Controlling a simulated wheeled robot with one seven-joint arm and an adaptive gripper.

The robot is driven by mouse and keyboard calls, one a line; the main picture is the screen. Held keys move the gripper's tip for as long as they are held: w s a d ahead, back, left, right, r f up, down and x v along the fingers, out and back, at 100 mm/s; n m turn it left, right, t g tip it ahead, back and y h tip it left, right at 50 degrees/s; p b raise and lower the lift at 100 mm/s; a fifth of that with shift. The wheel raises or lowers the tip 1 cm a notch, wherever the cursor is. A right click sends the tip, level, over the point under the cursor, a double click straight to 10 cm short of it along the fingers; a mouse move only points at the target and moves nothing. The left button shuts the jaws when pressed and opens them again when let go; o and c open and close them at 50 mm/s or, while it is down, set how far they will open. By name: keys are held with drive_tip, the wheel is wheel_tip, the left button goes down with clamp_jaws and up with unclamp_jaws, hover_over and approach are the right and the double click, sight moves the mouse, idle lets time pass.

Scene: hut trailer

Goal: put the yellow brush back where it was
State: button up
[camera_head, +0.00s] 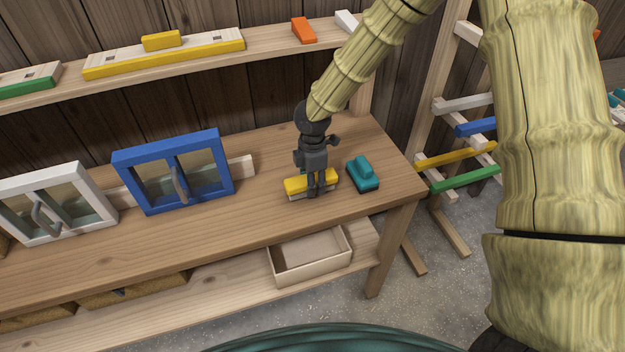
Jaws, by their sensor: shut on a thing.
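The yellow brush (296,184) has a yellow top and a pale underside. It is at the right part of the wooden workbench (260,207), on or just above its top; I cannot tell which. My gripper (316,190) points down over the brush and is shut on it, with the dark fingers covering its middle and right part. A teal brush (363,173) lies on the bench just right of my gripper, apart from it.
A blue framed window (215,136) and a white framed window (98,203) stand to the left on the bench. An open wooden box (312,275) sits on the lower shelf. An upper shelf (270,40) holds yellow, orange and white pieces. A rack (468,128) with coloured bars stands at right.

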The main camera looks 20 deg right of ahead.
drive_tip(key=shift+f, duration=0.35)
drive_tip(key=shift+f, duration=0.1)
drive_tip(key=o, duration=1)
drive_tip(key=shift+o, duration=0.2)
wheel_tip(320, 180, up, 12)
drive_tip(key=shift+r+b, duration=0.1)
drive_tip(key=shift+b, duration=1.15)
